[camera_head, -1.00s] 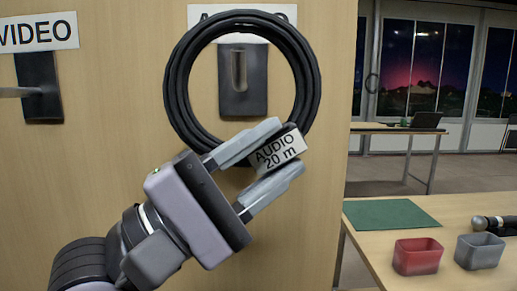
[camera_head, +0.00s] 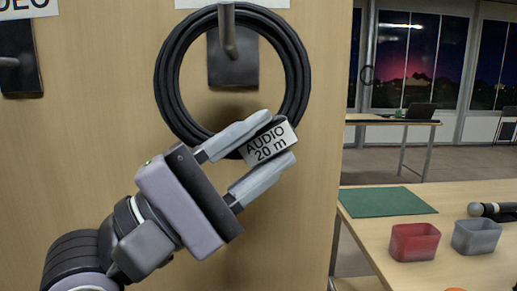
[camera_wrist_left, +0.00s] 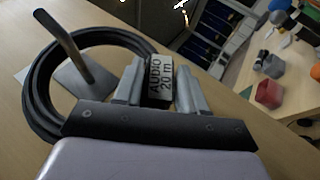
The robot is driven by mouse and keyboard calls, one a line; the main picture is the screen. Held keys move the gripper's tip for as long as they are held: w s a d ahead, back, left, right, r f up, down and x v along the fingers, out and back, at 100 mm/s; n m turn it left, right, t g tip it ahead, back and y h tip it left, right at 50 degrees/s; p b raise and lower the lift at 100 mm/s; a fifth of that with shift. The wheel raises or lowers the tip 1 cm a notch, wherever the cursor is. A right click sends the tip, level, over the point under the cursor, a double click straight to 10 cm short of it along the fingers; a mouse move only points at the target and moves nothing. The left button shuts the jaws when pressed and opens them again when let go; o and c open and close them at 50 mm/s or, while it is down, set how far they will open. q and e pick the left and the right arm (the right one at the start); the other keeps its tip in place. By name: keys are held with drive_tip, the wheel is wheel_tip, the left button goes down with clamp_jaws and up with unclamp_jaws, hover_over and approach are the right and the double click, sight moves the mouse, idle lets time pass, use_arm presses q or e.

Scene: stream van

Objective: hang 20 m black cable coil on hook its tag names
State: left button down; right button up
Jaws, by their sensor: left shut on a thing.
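The black cable coil (camera_head: 168,85) is upright against the wooden panel, with a white tag (camera_head: 268,145) reading "AUDIO 20 m" at its lower right. My left gripper (camera_head: 279,138) is shut on the coil at the tag. A grey hook (camera_head: 230,42) on a dark plate (camera_head: 233,69) shows inside the ring; its peg crosses in front of the coil's top. In the left wrist view the peg (camera_wrist_left: 65,45) runs through the coil (camera_wrist_left: 38,95). I cannot tell whether the coil touches the peg. The sign above this hook is mostly cut off.
Another hook plate (camera_head: 20,65) is at the far left under a partly cut sign ending "DEO". To the right, a table holds a green mat (camera_head: 388,201), a red bin (camera_head: 414,243), a grey bin (camera_head: 476,238) and a dark microphone-like object (camera_head: 492,210).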

use_arm(q)
drive_tip(key=c, duration=0.6)
unclamp_jaws()
drive_tip(key=shift+o, duration=0.2)
use_arm(e)
drive_tip(key=shift+w, duration=0.1)
